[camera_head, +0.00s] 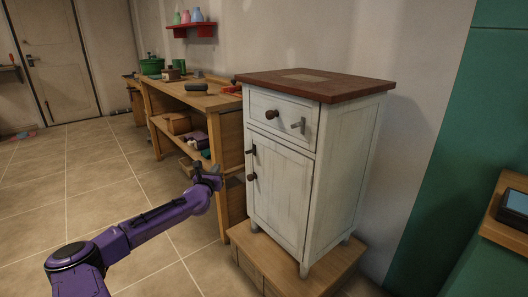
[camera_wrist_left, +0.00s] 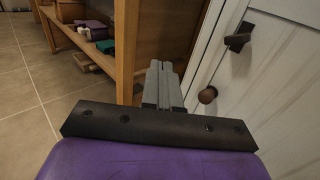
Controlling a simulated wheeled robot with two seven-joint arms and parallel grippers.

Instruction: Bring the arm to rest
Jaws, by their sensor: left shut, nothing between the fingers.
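My left arm (camera_head: 150,226) is purple and reaches in from the lower left in the head view. Its gripper (camera_head: 209,171) is in front of the workbench's near end, just left of the white cabinet (camera_head: 285,185). In the left wrist view the gripper's grey fingers (camera_wrist_left: 161,80) are together with nothing between them. They are beside the cabinet door (camera_wrist_left: 267,110), apart from its round brown knob (camera_wrist_left: 207,96) and dark latch (camera_wrist_left: 238,37). My right gripper is in neither view.
The cabinet stands on a wooden box (camera_head: 256,260), its drawer and door closed. A wooden workbench (camera_head: 215,102) with tools stands behind. A red shelf (camera_head: 192,27) hangs on the wall. A green panel (camera_head: 470,150) is at right. Tiled floor (camera_head: 90,185) is open at left.

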